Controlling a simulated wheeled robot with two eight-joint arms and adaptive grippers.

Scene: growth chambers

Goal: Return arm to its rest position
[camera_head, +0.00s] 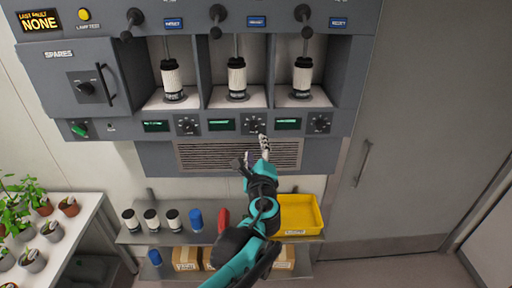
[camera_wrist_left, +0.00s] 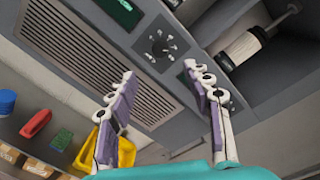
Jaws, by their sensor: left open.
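My left arm (camera_head: 262,205) is teal and black and reaches up from the bottom middle in the head view. Its gripper (camera_head: 256,150) is in front of the vent grille, just below the middle dial. In the left wrist view the left gripper (camera_wrist_left: 163,95) has its two purple and white fingers spread wide with nothing between them. Beyond the fingertips is the grey panel with a dial (camera_wrist_left: 158,46). I cannot tell if the gripper touches the panel. My right gripper is not in either view.
The grey chamber cabinet holds three white cylinders (camera_head: 237,78) in bays above a vent (camera_head: 200,155). Below is a shelf with a yellow bin (camera_head: 317,232), a red item (camera_head: 223,218) and blue item (camera_head: 196,220). Potted plants (camera_head: 52,231) stand at left. A door (camera_head: 430,120) is right.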

